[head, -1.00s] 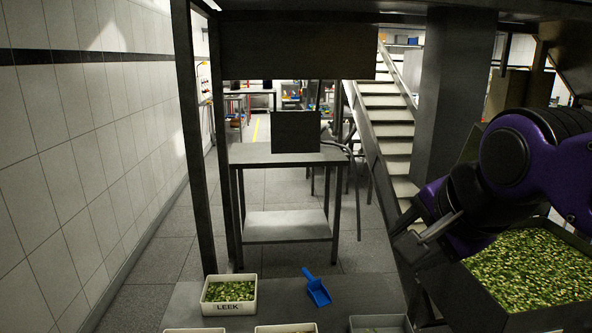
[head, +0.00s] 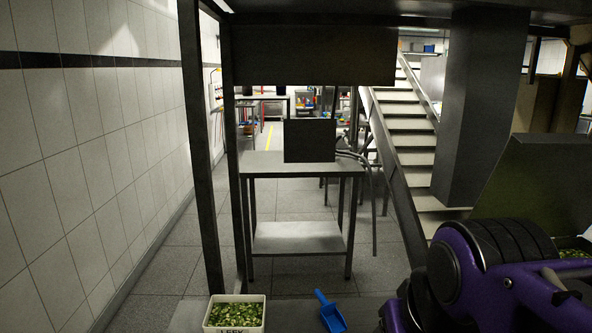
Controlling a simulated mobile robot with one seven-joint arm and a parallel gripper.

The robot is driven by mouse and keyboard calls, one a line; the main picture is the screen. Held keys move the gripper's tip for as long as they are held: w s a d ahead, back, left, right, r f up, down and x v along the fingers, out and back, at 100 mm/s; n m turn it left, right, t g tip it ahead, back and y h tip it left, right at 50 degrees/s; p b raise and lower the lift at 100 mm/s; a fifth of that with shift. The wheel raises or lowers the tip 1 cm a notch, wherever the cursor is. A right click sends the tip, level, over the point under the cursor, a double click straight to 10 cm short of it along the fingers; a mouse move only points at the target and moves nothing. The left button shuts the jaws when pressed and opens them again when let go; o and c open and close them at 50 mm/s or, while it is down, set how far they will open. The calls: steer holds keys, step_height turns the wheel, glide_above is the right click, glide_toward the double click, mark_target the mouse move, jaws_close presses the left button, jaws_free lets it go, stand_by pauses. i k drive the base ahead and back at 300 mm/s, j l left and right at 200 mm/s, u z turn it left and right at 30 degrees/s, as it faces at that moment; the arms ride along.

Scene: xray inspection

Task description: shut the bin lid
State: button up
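The bin stands at the right edge of the head view, mostly hidden by my purple arm and cut off by the frame. A little of its green chopped filling (head: 575,254) shows. Its lid (head: 530,185) is a dark flat panel standing raised and tilted behind the filling, so the bin is open. My arm fills the lower right corner in front of the bin. What looks like my gripper (head: 562,286) is at its right end, below the lid in the picture. I cannot tell its opening, and no contact with the lid shows.
A white tub of chopped leek (head: 235,312) and a blue scoop (head: 330,312) are on the grey surface (head: 285,310) at the bottom. A metal table (head: 265,165) stands further back. Stairs (head: 408,140) and a thick dark column (head: 480,110) rise behind the bin.

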mark_target(545, 179)
steer(key=z, duration=0.5)
steer(key=k+z, duration=0.15)
steer(key=z, duration=0.35)
steer(key=k+z, duration=0.1)
steer(key=z, duration=0.4)
steer(key=l+u, duration=0.2)
steer(key=l, duration=0.7)
steer(key=i+l+u, duration=0.15)
steer(key=l, duration=0.25)
steer(key=l+u, duration=0.15)
steer(key=l, duration=0.25)
steer(key=i+l+u, duration=0.2)
steer(key=l, duration=0.3)
steer(key=i+l+u, duration=0.15)
steer(key=l, duration=0.15)
